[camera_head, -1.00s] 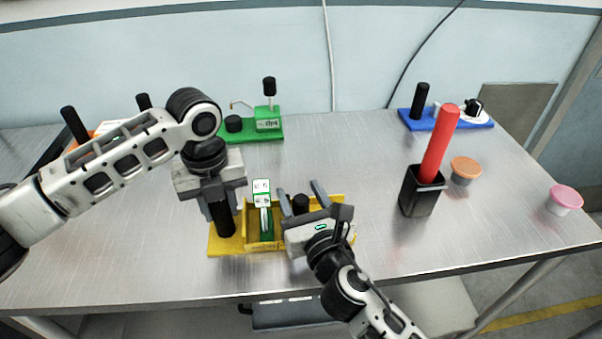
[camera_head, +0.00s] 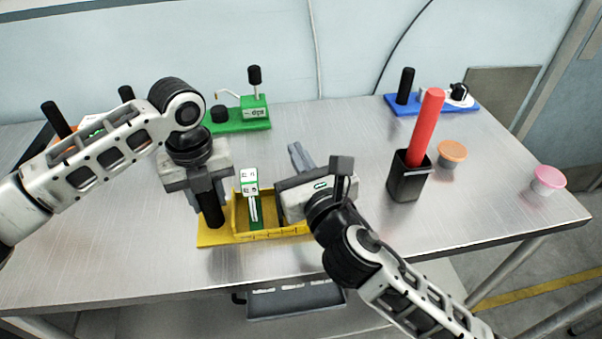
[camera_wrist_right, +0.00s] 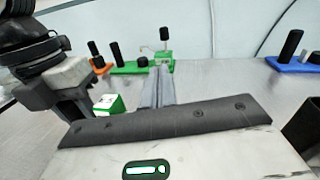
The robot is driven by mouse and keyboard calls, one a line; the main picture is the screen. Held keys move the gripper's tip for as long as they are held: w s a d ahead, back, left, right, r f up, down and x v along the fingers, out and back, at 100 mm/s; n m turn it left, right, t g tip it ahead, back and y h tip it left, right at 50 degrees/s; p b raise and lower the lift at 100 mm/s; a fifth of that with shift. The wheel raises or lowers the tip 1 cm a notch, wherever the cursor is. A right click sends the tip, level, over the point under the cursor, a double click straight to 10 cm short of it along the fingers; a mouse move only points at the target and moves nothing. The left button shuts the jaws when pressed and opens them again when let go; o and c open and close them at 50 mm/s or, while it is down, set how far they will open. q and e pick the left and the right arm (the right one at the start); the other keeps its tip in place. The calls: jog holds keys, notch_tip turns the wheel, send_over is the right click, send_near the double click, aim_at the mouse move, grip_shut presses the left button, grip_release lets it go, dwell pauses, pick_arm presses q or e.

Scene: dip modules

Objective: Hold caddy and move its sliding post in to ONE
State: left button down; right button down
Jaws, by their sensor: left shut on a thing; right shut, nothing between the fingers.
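The yellow caddy (camera_head: 272,234) sits near the table's front edge, with a black upright handle (camera_head: 211,214) at its left end. My left gripper (camera_head: 210,194) is shut on this handle from above. A white marked block (camera_head: 249,181) with a green strip below it stands inside the caddy; its marks are too small to read. It also shows in the right wrist view (camera_wrist_right: 108,104). My right gripper (camera_head: 299,158) is shut and empty over the caddy's right end, fingers pointing to the back. Its body hides that end, and I cannot see the sliding post.
A green module (camera_head: 238,122) stands behind the caddy and a blue one (camera_head: 430,107) at the back right. A black cup (camera_head: 407,182) with a red stick (camera_head: 428,118), an orange-lidded tub (camera_head: 452,151) and a pink-lidded tub (camera_head: 547,178) stand to the right. The table between is clear.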

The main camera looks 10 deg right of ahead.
jog(key=s+d+f+n+y, duration=0.2)
jog(key=s+d+f+n, duration=0.1)
jog(key=n, duration=0.3)
jog(key=s+d+f+n+g+y, duration=0.1)
jog(key=s+d+f+n+y, duration=0.1)
jog(key=s+d+n, duration=0.2)
jog(key=s+d+f+n+y, duration=0.1)
jog(key=s+d+f+n, duration=0.2)
jog(key=n, duration=0.6)
jog(key=shift+s+d+f+n+g+y, duration=0.3)
jog(key=shift+s+d+g+y, duration=0.1)
jog(key=shift+d, duration=0.3)
jog(key=shift+s+f+n+g, duration=0.3)
jog(key=shift+n+g, duration=0.1)
jog(key=shift+n, duration=0.3)
jog(key=x, duration=0.9)
jog(key=shift+w+a+r, duration=0.15)
jog(key=a, duration=0.1)
jog(key=w+a, duration=0.1)
jog(key=a, duration=0.1)
jog(key=shift+a, duration=0.55)
